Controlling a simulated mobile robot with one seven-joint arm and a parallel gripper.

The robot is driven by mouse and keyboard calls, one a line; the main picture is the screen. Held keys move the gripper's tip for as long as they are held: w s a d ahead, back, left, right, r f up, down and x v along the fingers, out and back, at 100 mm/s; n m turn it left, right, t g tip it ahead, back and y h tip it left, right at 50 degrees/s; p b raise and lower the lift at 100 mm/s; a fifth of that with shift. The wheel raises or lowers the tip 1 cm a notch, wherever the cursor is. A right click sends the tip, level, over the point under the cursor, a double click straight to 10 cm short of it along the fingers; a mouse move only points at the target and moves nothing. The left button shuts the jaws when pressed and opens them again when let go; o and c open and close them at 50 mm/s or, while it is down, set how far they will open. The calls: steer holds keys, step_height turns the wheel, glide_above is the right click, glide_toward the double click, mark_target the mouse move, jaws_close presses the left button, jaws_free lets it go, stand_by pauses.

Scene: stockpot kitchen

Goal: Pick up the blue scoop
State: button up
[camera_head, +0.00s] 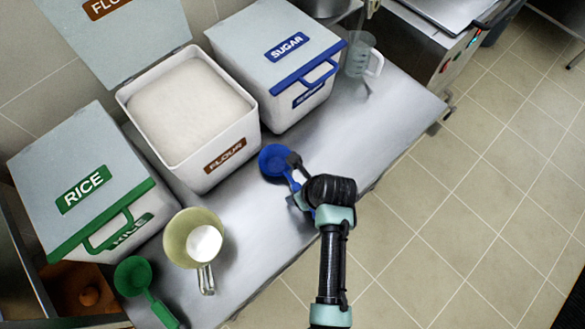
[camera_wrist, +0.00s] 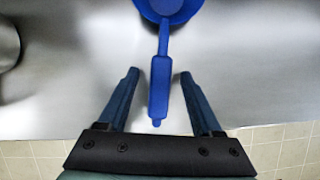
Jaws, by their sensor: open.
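The blue scoop (camera_head: 274,160) lies on the metal counter in front of the flour bin, its bowl toward the bins and its handle toward my arm. In the wrist view its bowl (camera_wrist: 168,8) is at the top edge, partly cut off, and its handle (camera_wrist: 159,85) points down between my fingers. My gripper (camera_wrist: 156,75) is open, with one finger on each side of the handle and a visible gap on both sides. In the head view my gripper (camera_head: 296,180) is at the handle end and hides part of it.
The open flour bin (camera_head: 226,160) stands behind the scoop, between the closed rice bin (camera_head: 85,195) and sugar bin (camera_head: 285,60). A clear measuring jug (camera_head: 357,55) stands at the right.

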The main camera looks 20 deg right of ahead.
steer(key=shift+w+f, duration=0.15)
steer(key=shift+f, duration=0.2)
jaws_close()
steer(key=shift+r, duration=0.1)
stand_by(0.3)
